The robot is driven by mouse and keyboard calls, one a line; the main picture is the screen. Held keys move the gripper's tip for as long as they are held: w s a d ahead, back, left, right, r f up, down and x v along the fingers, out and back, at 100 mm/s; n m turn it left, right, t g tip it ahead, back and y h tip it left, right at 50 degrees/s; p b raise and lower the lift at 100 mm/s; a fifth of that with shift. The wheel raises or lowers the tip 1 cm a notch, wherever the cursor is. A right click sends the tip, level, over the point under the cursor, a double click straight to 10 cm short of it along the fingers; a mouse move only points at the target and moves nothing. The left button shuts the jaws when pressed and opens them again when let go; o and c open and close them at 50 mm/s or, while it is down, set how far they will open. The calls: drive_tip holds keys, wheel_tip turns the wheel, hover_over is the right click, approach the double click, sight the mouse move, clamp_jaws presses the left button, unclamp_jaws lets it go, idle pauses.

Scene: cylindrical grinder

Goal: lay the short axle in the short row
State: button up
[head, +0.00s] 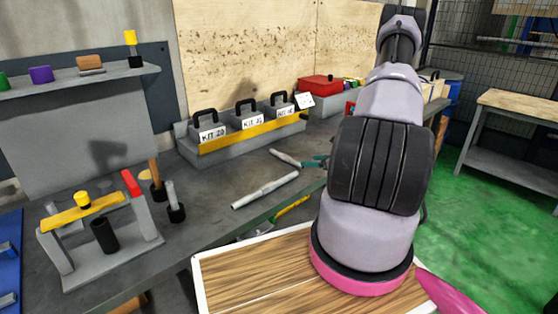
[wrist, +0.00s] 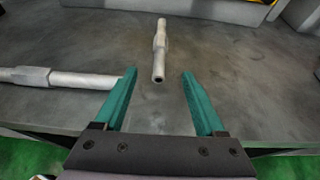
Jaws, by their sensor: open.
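The short axle (head: 287,158) is a pale grey stepped metal rod lying on the grey workbench (head: 225,182). In the wrist view the short axle (wrist: 160,42) points away from me, its near end in line with the gap between the fingertips. My gripper (head: 316,162) is open and empty, its teal fingers at the axle's near end. In the wrist view my gripper (wrist: 159,78) has one finger on each side of that end, apart from it. A longer axle (head: 265,190) lies nearer the bench's front edge. I cannot make out a short row.
The longer axle (wrist: 60,77) lies close to the left finger in the wrist view. Grey kit boxes (head: 250,117) with black handles stand behind a yellow-edged rack. A grey fixture with a yellow bar (head: 82,212) stands at the left. A red box (head: 320,85) sits farther back.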

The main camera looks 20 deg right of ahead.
sight(294, 161)
drive_tip(key=x, duration=1)
drive_tip(key=shift+w+a+f, duration=0.15)
drive_tip(key=shift+w+f, duration=0.15)
drive_tip(key=shift+f, duration=0.05)
clamp_jaws()
idle(1.0)
